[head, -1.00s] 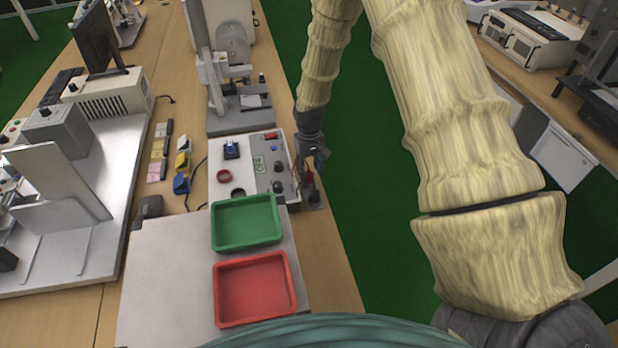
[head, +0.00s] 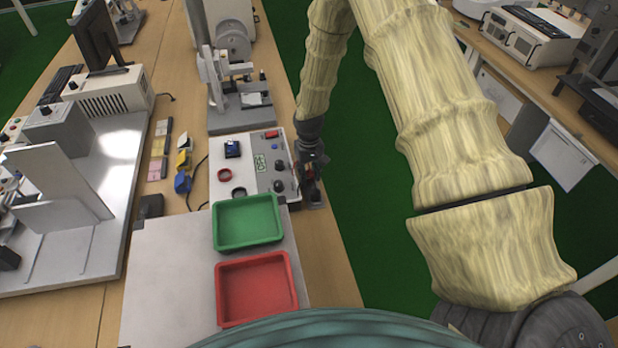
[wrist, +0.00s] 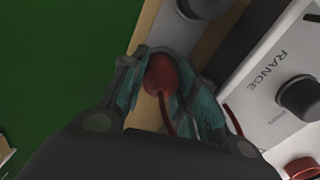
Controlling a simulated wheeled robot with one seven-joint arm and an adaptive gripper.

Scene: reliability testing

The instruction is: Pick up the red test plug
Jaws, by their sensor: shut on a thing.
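The red test plug (wrist: 161,76) shows in the wrist view between the two fingers of my gripper (wrist: 163,88), with a red lead running down from it. My gripper is shut on the plug, beside a grey metal fixture. In the head view my gripper (head: 312,172) is at the right edge of the white test instrument (head: 256,160), near the table's right edge. The plug itself is hidden there by my gripper. Whether the plug touches the fixture or surface under it, I cannot tell.
The instrument's black knobs (wrist: 302,97) stand close to the right of my gripper in the wrist view. A green tray (head: 247,244) and a red tray (head: 291,312) sit in front of the instrument. A press stand (head: 240,115) is behind it. Green floor is right of the table.

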